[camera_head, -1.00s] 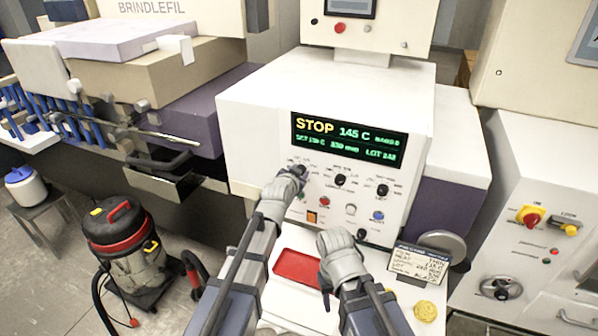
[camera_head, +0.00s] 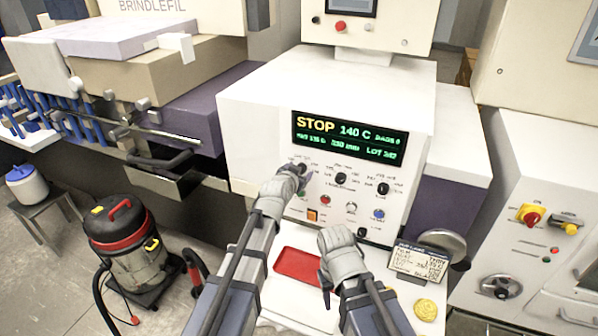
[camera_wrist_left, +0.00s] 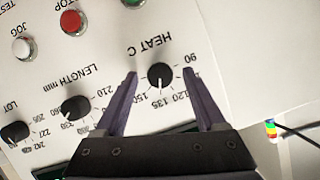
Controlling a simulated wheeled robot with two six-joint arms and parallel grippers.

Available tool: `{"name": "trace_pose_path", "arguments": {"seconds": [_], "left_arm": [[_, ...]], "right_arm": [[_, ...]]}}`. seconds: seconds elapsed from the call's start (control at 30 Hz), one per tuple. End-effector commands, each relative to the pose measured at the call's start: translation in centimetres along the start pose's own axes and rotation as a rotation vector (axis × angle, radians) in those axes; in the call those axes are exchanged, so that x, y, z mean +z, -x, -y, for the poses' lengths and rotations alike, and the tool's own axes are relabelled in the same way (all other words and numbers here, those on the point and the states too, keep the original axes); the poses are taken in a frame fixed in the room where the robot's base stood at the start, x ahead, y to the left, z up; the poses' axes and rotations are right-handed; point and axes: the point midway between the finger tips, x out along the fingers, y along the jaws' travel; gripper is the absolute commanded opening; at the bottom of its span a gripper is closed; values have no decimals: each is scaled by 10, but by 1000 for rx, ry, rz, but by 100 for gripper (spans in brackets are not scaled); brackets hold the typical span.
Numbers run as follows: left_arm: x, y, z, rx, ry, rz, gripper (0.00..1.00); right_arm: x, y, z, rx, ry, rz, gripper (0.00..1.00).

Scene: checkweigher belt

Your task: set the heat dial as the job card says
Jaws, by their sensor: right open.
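The black heat dial (camera_wrist_left: 161,76) shows in the left wrist view under the label HEAT C; its white pointer lies between the 150 and 135 marks. My left gripper (camera_wrist_left: 160,72) is open, one finger on each side of the dial, with a gap on both sides. In the head view my left gripper (camera_head: 298,172) hides the dial on the panel. The display (camera_head: 348,138) reads STOP and 140 C; its lower line is hard to read. The job card (camera_head: 419,263) stands at the right; its text is too small to read. My right gripper (camera_head: 338,240) is open and empty.
The length dial (camera_wrist_left: 75,107) and lot dial (camera_wrist_left: 15,132) sit beside the heat dial, with a red STOP button (camera_wrist_left: 72,22) nearby. A red tray (camera_head: 297,265) lies on the white ledge near my right gripper. A yellow disc (camera_head: 426,309) lies below the card.

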Motion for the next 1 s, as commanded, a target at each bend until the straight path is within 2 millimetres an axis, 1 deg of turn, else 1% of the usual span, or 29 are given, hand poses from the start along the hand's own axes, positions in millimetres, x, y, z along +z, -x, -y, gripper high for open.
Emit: {"name": "trace_pose_path", "arguments": {"seconds": [0.2, 0.33, 0.47, 0.7, 0.8, 0.9, 1.0], "left_arm": [[0, 1, 0, -1, 0, -1, 72], [-1, 7, 0, -1, 0, -1, 72], [-1, 22, 0, -1, -1, -1, 72], [-2, 62, 0, -1, 0, 0, 72], [-1, 75, 0, -1, 1, 0, 72], [0, 79, 0, 0, 1, 0, 72], [0, 78, 0, 0, 0, 0, 72]], "right_arm": [[0, 0, 0, 0, 0, 0, 50], [0, 3, 0, 0, 0, 0, 50], [1, 9, -1, 0, 1, 0, 50], [2, 24, -2, 0, 2, 1, 50], [2, 28, -3, 0, 3, 1, 50], [2, 29, -3, 0, 3, 1, 50], [2, 29, -3, 0, 3, 1, 50]]}}
